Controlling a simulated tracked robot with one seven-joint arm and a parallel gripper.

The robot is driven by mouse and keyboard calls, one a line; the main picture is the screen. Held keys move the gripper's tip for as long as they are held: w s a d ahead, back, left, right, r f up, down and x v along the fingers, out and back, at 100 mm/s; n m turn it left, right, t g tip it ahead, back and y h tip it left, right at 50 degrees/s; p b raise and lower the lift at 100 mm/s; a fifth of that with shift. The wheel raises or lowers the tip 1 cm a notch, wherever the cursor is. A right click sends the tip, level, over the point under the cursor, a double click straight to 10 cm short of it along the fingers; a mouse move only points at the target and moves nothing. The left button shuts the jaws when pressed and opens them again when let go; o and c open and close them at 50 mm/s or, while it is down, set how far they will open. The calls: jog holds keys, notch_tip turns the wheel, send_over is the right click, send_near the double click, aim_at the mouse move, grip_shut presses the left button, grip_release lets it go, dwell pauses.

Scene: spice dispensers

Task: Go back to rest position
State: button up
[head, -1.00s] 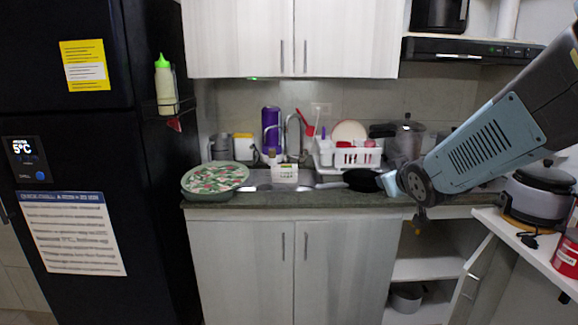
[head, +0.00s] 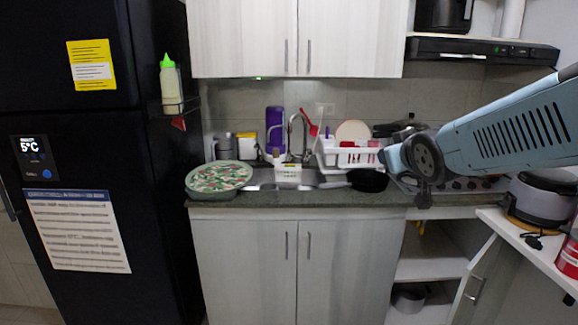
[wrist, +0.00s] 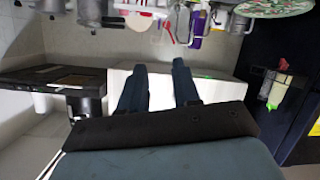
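My gripper (wrist: 161,78) shows in the wrist view as two dark fingers spread apart, with nothing held between them. The wrist view is upside down, with the dish area at its top and the fridge at its right. In the head view my arm reaches in from the right edge, its wrist end in front of the counter's right part, above the open lower shelf. The fingers are not clearly seen there.
A patterned tray (head: 218,178) lies left of the sink. A cooker (head: 541,197) stands on a side shelf at right. The black fridge (head: 150,220) is at left.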

jog(key=s+f+m+g, duration=0.1)
jog(key=s+g, duration=0.3)
jog(key=s, duration=0.5)
jog(key=s+f+m+g, duration=0.2)
jog(key=s+f+g, duration=0.2)
jog(key=s, duration=0.5)
jog(key=shift+s+d+f+m, duration=0.2)
jog(key=shift+d+f+m, duration=0.1)
jog(key=shift+d+f, duration=0.1)
